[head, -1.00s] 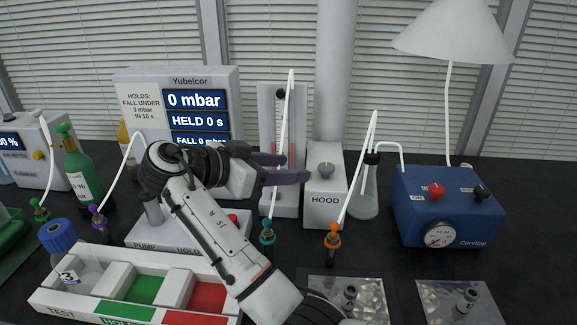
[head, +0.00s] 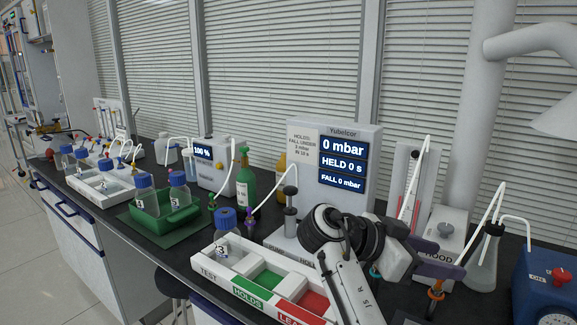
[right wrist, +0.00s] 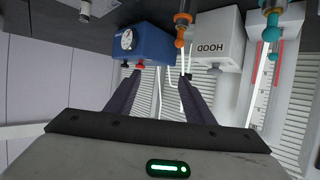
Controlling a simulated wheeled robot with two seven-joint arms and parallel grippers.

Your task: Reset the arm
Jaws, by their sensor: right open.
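My right gripper (head: 450,258) is at the lower right of the head view, raised in front of the white HOOD box (head: 440,238). In the right wrist view its two dark fingers (right wrist: 160,76) are spread apart with nothing between them. The wrist picture is upside down, and the HOOD box (right wrist: 215,45) and the blue gauge box (right wrist: 143,42) lie beyond the fingers. My left gripper is not in view.
A tray (head: 208,257) marked TEST, HOLDS and LEAKS holds a blue-capped bottle (head: 227,238) in its TEST section. A pump display (head: 335,165) reads 0 mbar. A green crate (head: 165,226) with blue-capped bottles and a white rack (head: 98,188) stand further left.

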